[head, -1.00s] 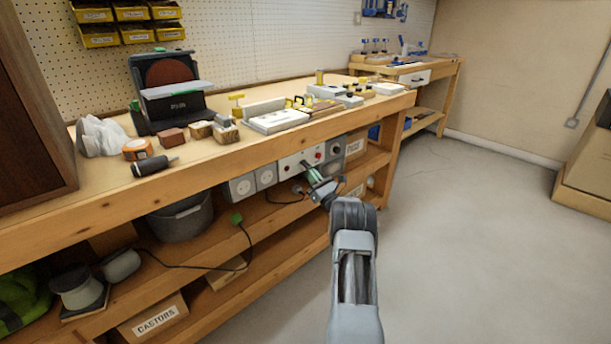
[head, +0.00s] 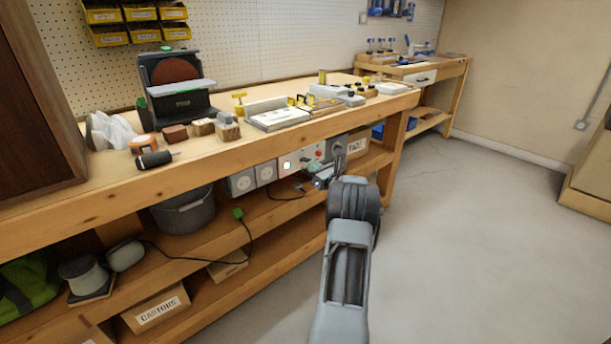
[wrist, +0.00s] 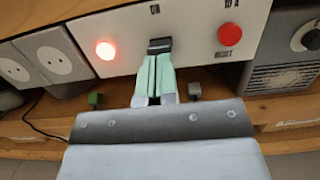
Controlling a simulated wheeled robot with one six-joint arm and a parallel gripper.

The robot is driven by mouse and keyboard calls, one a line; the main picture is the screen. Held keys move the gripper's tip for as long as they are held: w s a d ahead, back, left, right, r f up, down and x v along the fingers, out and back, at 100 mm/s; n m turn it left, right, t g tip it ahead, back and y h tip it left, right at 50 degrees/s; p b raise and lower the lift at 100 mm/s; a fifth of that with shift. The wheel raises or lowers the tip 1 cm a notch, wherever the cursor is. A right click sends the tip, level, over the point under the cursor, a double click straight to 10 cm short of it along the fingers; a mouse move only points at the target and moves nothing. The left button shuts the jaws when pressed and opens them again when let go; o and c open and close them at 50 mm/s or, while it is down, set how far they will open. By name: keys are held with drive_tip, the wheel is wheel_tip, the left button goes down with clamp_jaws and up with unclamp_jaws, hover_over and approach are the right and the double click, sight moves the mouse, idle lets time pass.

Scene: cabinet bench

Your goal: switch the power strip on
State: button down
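The power strip is mounted under the bench's front edge, with grey sockets (wrist: 58,52) and a pale panel (wrist: 190,25). The panel also shows in the head view (head: 287,165). In the wrist view the panel carries a glowing red lamp (wrist: 105,50), a black rocker switch (wrist: 160,45) and a round red button (wrist: 230,34). My gripper (wrist: 157,58) has its green fingers together, with nothing held between them. The tips are at the lower edge of the black switch; I cannot tell whether they touch. In the head view my gripper (head: 315,168) partly covers the panel.
A grey unit with a dial (wrist: 290,60) is right of the panel. The bench top (head: 210,150) above holds a sander and small tools.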

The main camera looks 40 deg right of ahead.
drive_tip(key=shift+w+a+f, duration=0.1)
drive_tip(key=shift+f, duration=0.05)
drive_tip(key=s+f+b, duration=0.3)
drive_tip(key=s+f, duration=0.5)
drive_tip(key=s, duration=0.1)
drive_tip(key=shift+s+a+f, duration=0.15)
drive_tip(key=shift+s+f, duration=0.25)
